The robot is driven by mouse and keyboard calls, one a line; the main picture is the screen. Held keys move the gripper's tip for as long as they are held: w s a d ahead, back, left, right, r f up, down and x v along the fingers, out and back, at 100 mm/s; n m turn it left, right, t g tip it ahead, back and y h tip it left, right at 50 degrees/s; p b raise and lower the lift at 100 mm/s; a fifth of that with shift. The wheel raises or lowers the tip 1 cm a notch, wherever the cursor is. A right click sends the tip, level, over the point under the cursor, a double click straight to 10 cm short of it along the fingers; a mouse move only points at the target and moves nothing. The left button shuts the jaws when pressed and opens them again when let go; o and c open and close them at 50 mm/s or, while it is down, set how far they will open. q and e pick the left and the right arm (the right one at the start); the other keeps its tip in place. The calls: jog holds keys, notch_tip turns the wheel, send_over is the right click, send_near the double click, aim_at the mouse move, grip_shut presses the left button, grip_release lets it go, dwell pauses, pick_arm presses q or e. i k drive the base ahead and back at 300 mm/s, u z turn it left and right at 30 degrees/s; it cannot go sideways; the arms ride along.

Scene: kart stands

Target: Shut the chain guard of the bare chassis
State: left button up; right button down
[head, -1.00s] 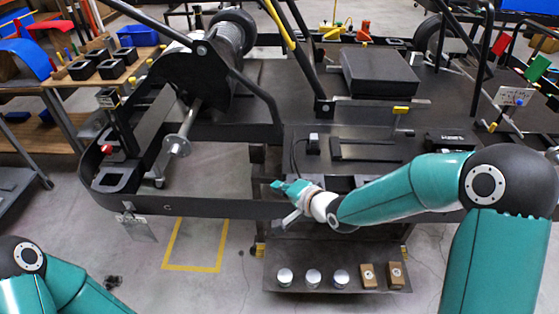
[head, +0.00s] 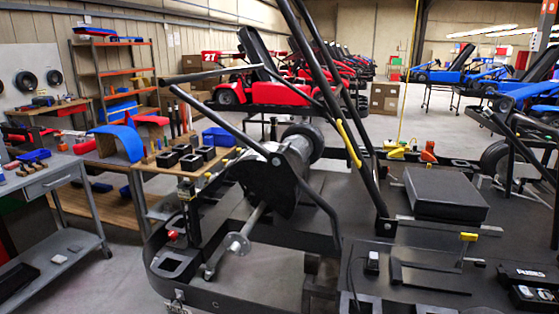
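The bare chassis (head: 355,215) fills the lower middle and right of the head view, with a flat dark floor pan and black rails. At its left end a black rounded plate (head: 268,182) stands upright beside a rear tyre (head: 303,140). It may be the chain guard, but I cannot tell for sure or see whether it is shut. An axle with a silver hub (head: 238,243) sticks out below the plate. Black tubes cross in front of this area. Neither of my grippers is in view.
A wooden bench (head: 160,168) with black bins stands left of the chassis. A grey cart (head: 75,185) is at far left. Red karts (head: 285,92) stand behind, blue karts at upper right. Open floor (head: 100,275) lies at lower left.

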aim_at(249, 169)
jog(key=z, duration=0.2)
jog(key=i, duration=0.2)
jog(key=u, duration=2.55)
jog(key=k, duration=1.6)
jog(key=z, duration=0.9)
jog(key=i, duration=1.15)
jog(key=z, duration=0.15)
